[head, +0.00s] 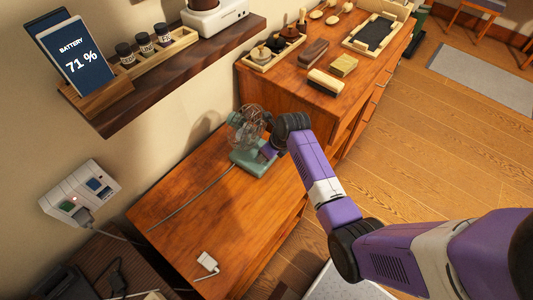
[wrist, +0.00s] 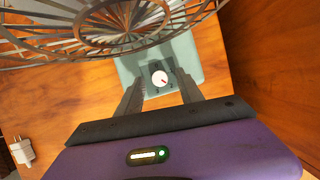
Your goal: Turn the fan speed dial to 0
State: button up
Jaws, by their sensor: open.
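The small desk fan with a wire cage (head: 247,124) and a pale green base (head: 251,161) stands on the wooden table. In the wrist view its cage (wrist: 110,22) fills the top and its base (wrist: 185,52) lies below. The white round speed dial (wrist: 160,78) has a small red mark toward its lower right. Markings around it are too small to read. My gripper (wrist: 160,95) is open, with one finger on each side of the dial, apart from it. In the head view, my arm hides the gripper's fingertips and the dial.
The fan stands on a wooden table (head: 180,207) with a white charger (head: 207,262) near its front edge. A cord runs to a wall outlet (head: 82,190). A taller cabinet (head: 285,95) with brushes is behind, and a shelf (head: 180,62) overhangs at left.

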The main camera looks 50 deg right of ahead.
jog(key=shift+c, duration=0.4)
grip_shut()
jog(key=shift+r+n+p, duration=0.1)
jog(key=shift+n+p, duration=0.2)
jog(key=shift+d+n+y+p, duration=0.1)
jog(key=shift+n+y+p, duration=0.3)
jog(key=shift+n, duration=0.3)
jog(key=shift+w+d+n+y+p, duration=0.1)
jog(key=shift+n+y+p, duration=0.4)
jog(key=shift+n, duration=0.7)
jog(key=n+y, duration=0.1)
jog(key=n, duration=0.2)
jog(key=n+g, duration=0.1)
jog(key=n, duration=0.2)
jog(key=shift+w+d+g+y, duration=0.2)
jog(key=shift+g+y, duration=0.1)
jog(key=shift+y, duration=0.1)
jog(key=shift+s, duration=0.1)
